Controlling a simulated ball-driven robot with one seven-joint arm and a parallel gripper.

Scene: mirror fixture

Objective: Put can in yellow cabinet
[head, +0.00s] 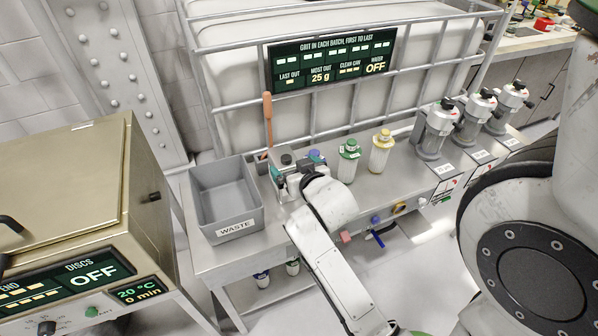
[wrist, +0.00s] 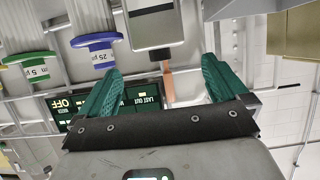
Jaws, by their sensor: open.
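I cannot pick out a clear can. A grey, box-like object with a dark round spot (wrist: 153,25) shows beyond the gap between my fingers in the wrist view; whether it is the can I cannot tell. My gripper (wrist: 162,80) is open, with teal fingers apart and nothing clearly held. In the head view my gripper (head: 288,170) is over the bench, right of the waste bin, and hides part of what is there. A tan-gold cabinet-like box (head: 70,185) stands at the left with its lid down; no other yellow cabinet is plain.
The grey waste bin (head: 224,198) stands on the steel bench. A blue-lidded container (wrist: 93,40), a green-lidded one (head: 349,150) and a yellow-lidded one (head: 381,140) stand to the right of my gripper. Several metal dispensers (head: 435,130) are farther right. A caged white tank (head: 330,60) is behind.

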